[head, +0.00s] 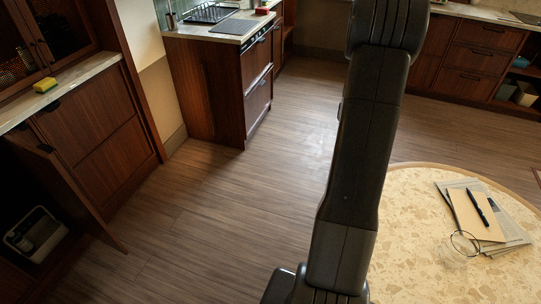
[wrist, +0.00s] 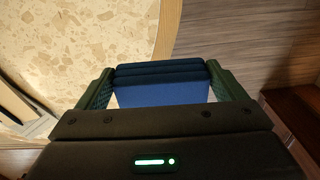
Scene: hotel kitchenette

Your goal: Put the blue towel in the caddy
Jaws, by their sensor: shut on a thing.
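The blue towel (wrist: 162,90) is a folded bundle, dark navy on top and brighter blue below, in the wrist view. My gripper (wrist: 158,82) is shut on it, with one green finger against each side. The gripper and towel are not in the head view, where only my dark arm shows. A light-coloured container that looks like the caddy (head: 22,243) sits low inside an open cabinet at the lower left of the head view. It has dark items in it, too small to name.
The cabinet door (head: 82,196) stands open beside the container. A yellow sponge (head: 46,84) lies on the counter above. A round speckled table (head: 410,215) at the right holds papers, a pen (head: 476,206) and glasses. The wooden floor (head: 225,200) between is clear.

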